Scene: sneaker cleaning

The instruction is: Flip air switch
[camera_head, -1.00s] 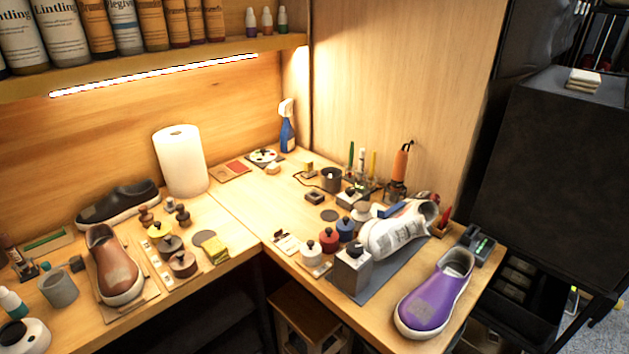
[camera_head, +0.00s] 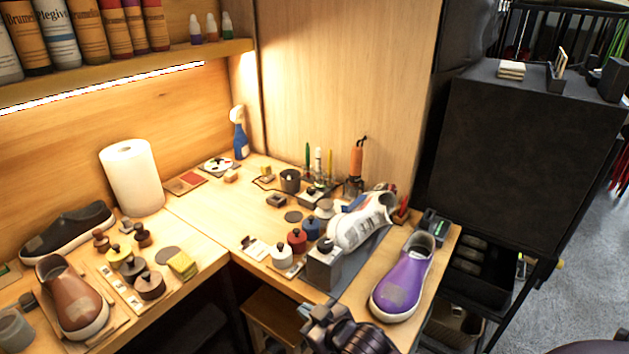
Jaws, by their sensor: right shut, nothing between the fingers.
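I cannot make out for certain which thing is the air switch. A small dark device with a green display (camera_head: 435,227) sits at the right end of the bench, behind the purple shoe (camera_head: 404,280). A grey metal box with a dark knob (camera_head: 323,269) stands near the front edge of the bench. My right gripper (camera_head: 306,311) comes in from the bottom, shut and empty, just in front of and below that box. It appears apart from the box and the shoe. My left gripper is out of view.
A white sneaker (camera_head: 358,224) lies behind the grey box on a dark mat (camera_head: 341,284). White, red and blue knobbed jars (camera_head: 297,240) stand left of it. An orange-handled tool (camera_head: 356,160) stands at the back. A black cabinet (camera_head: 530,150) is at the right.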

